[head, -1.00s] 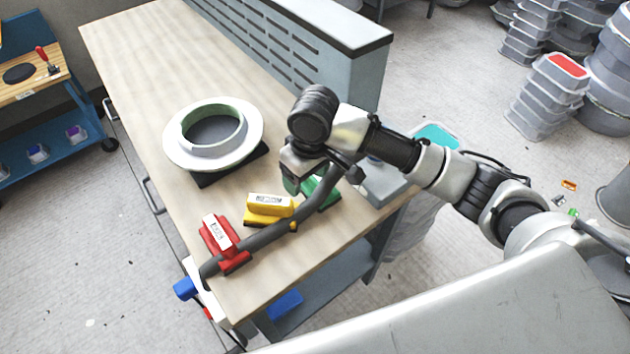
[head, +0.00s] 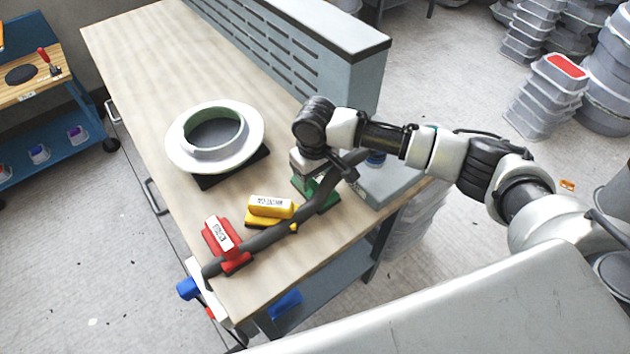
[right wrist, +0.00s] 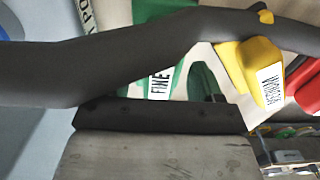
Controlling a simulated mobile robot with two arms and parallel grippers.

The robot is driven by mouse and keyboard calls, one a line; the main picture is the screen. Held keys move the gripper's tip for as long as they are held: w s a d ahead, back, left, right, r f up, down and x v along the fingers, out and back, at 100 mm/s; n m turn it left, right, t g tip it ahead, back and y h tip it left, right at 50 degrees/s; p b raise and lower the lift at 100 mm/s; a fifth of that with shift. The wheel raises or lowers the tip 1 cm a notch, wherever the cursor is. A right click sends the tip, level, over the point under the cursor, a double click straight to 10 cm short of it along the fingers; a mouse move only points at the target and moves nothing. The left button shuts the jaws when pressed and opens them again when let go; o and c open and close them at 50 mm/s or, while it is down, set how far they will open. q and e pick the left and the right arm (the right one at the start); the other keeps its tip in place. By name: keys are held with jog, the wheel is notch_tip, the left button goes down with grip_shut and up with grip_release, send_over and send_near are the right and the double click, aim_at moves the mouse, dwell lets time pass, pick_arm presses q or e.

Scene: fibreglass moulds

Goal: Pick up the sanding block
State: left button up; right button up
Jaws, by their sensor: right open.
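Three sanding blocks stand on the workbench: a red one (head: 222,238), a yellow one (head: 270,207) and a green one (head: 328,196). My right gripper (head: 308,168) is open at the green block, which it partly hides. In the right wrist view the green block (right wrist: 200,82), labelled "FINE", shows just beyond my gripper (right wrist: 160,115), and the yellow block (right wrist: 252,70) is to its right. I cannot tell whether the fingers touch the green block. A dark hose (head: 270,236) passes close to the blocks and crosses the wrist view. My left gripper is not in view.
A white ring-shaped mould (head: 240,150) sits on a black base on the workbench (head: 140,75). A grey container (head: 392,184) stands right of the green block. A slotted grey panel (head: 300,62) bounds the bench's far side. The bench's upper left is clear.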

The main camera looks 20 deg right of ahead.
jog(key=shift+f, duration=0.9)
jog(key=shift+c, duration=0.3)
jog(key=c, duration=1)
jog(key=shift+r, duration=0.2)
